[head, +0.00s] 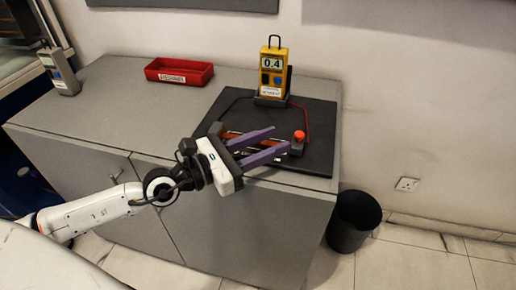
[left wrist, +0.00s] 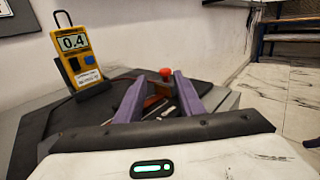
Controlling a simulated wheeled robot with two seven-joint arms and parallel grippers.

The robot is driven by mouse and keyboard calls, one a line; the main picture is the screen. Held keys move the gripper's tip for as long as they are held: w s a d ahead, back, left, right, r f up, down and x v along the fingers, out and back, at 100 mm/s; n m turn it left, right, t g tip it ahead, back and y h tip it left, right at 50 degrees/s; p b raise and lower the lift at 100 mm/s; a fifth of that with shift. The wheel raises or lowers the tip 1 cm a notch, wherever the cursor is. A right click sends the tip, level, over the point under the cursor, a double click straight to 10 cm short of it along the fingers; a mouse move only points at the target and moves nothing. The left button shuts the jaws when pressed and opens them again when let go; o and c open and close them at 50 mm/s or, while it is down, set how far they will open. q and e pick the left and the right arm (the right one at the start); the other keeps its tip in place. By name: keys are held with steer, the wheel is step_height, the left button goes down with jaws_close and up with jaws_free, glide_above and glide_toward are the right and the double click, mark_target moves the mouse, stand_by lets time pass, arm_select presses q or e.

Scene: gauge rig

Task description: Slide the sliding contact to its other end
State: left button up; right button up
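The sliding contact seems to be the red-knobbed piece (head: 299,135) at the right end of a low coil device on the black mat (head: 316,163). Its red knob (left wrist: 166,72) also shows in the left wrist view, just beyond my fingertips. The brown coil body (head: 232,136) is partly hidden behind my fingers. My left gripper (head: 281,139) has its two purple fingers apart and empty, pointing at the knob. In the left wrist view the fingers (left wrist: 160,80) stand on either side of the line to the knob. My right gripper is not in view.
A yellow meter (head: 273,65) reading 0.4 stands in a holder at the mat's back, with a red wire running from it. A red tray (head: 179,72) and a grey device (head: 60,75) are on the grey cabinet top (head: 130,100). A black bin (head: 353,220) stands right of the cabinet.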

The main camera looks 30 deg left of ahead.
arm_select(q)
steer(key=b+v, duration=0.1)
steer(key=v, duration=0.2)
steer(key=shift+s+a+f, duration=0.1)
steer(key=shift+f, duration=0.05)
steer(key=shift+s+a, duration=0.15)
steer(key=shift+s, duration=0.1)
